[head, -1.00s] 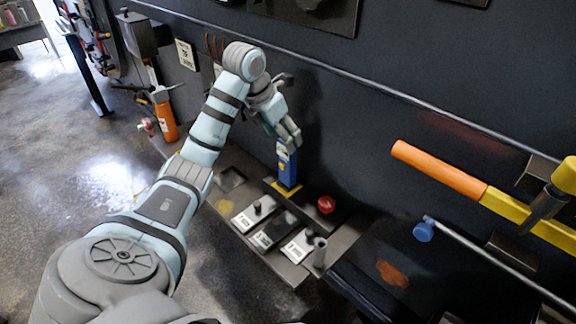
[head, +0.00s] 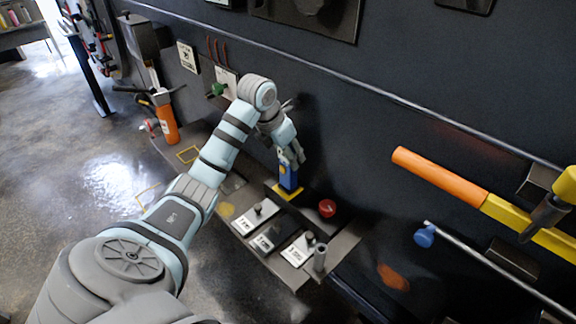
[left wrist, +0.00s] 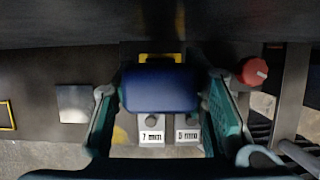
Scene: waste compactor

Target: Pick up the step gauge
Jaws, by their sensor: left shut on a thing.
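The step gauge appears to be the blue block (head: 288,180) at the yellow mark (head: 287,193) on the dark shelf by the wall. My left gripper (head: 290,163) comes down on it from above and covers its upper part. In the left wrist view the blue block (left wrist: 160,88) sits between the two fingers, and the gripper is shut on it. I cannot tell whether its bottom still touches the shelf. My right gripper is not in view.
Labelled plates (head: 256,216) with small knobs lie in front of the block. A red knob (head: 327,208) stands to its right, near a grey upright cylinder (head: 319,257). An orange and yellow bar (head: 440,175) juts out at the right.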

